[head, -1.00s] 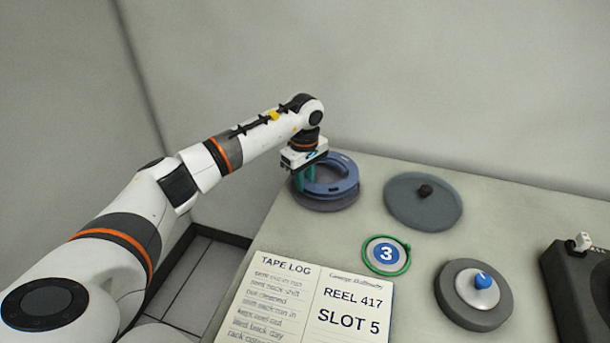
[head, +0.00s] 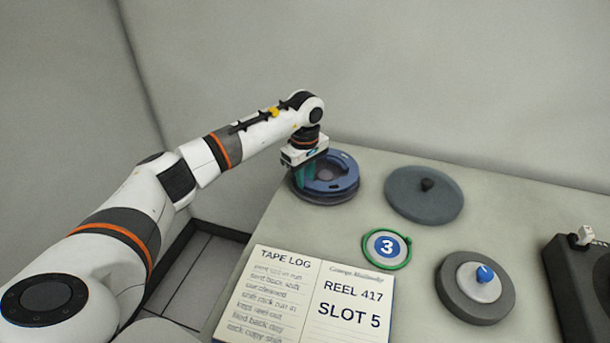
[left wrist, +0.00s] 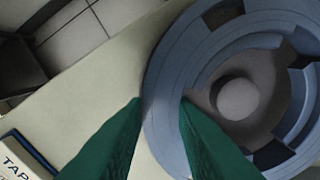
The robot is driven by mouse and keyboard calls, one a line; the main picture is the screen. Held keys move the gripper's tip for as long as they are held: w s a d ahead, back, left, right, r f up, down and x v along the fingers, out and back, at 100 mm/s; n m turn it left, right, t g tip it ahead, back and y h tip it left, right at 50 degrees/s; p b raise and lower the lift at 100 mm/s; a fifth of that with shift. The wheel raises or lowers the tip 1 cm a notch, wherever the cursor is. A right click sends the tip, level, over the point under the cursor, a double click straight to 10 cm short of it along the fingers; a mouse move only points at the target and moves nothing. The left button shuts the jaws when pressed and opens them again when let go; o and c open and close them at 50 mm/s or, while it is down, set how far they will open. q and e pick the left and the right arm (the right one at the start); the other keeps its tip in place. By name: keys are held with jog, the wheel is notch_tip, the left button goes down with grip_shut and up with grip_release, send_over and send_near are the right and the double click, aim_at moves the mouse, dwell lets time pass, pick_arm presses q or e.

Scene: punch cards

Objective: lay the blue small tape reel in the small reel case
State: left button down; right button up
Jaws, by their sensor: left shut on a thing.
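The blue small tape reel (head: 350,174) is a flat ring with slots. My left gripper (head: 304,182) is shut on its left rim. The reel sits low at the round grey-purple small reel case (head: 326,201), lying nearly level over it, with the case's rim showing below. In the left wrist view, the green fingers (left wrist: 161,110) pinch the reel's band (left wrist: 165,125). A round grey hub (left wrist: 238,98) shows inside the ring's opening. I cannot tell whether the reel rests fully on the case floor. My right gripper is out of view.
A grey disc with a black knob (head: 408,203) lies right of the case. A green-ringed badge marked 3 (head: 386,248), a tape log (head: 283,300) and a dark disc with a blue knob (head: 455,303) lie nearer. A black device (head: 575,290) stands at right.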

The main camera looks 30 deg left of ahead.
pick_arm(q)
jog(key=shift+f+b, duration=1.05)
jog(key=shift+f, duration=0.2)
dwell(1.2)
jog(key=c, duration=1.1)
grip_release()
jog(key=c, duration=0.4)
jog(key=shift+r, duration=0.1)
jog(key=shift+r+p, duration=3)
jog(key=shift+r, duration=1.45)
